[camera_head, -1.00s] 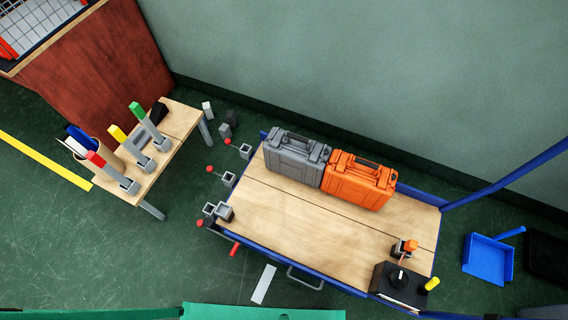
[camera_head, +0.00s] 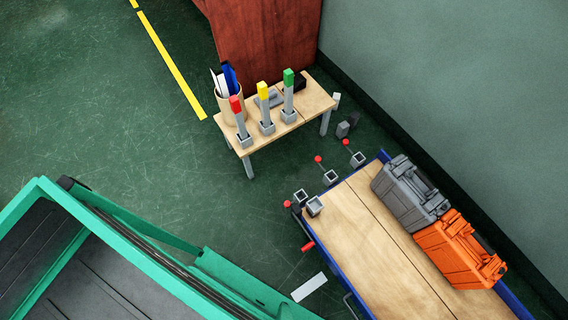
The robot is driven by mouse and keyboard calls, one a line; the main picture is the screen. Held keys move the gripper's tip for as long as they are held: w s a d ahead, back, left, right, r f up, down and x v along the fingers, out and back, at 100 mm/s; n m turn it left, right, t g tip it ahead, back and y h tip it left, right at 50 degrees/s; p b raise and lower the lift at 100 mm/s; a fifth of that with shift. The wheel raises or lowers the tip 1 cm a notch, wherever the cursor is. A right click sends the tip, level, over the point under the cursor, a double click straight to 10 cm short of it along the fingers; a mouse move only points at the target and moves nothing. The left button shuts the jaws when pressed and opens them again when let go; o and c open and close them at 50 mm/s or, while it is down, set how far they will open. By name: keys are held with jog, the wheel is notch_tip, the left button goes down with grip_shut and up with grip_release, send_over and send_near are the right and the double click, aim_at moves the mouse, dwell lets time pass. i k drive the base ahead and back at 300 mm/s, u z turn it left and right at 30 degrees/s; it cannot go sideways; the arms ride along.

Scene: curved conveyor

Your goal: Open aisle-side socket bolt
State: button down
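Several grey square sockets stand along the left end of the flat cart (camera_head: 385,262). The pair on the open-floor side, away from the wall, is one socket (camera_head: 300,198) and another close beside it (camera_head: 314,206). A red bolt knob (camera_head: 287,204) sticks out to their left. A middle socket (camera_head: 330,178) has a red knob (camera_head: 318,159), and the wall-side socket (camera_head: 357,159) has its own red knob (camera_head: 346,142). Whether any bolt is drawn or closed is too small to tell. My gripper is not in view.
A green-framed conveyor (camera_head: 140,236) fills the lower left. A wooden bench (camera_head: 312,98) holds red-, yellow- and green-topped posts. Grey (camera_head: 410,193) and orange (camera_head: 460,250) cases sit on the cart. A red handle (camera_head: 308,246) juts from its side. Green floor lies clear between bench and conveyor.

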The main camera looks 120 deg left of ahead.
aim_at(286, 204)
jog(key=u, duration=2.8)
jog(key=k, duration=1.05)
jog(key=u, duration=0.35)
jog(key=i, duration=1)
jog(key=u, duration=0.05)
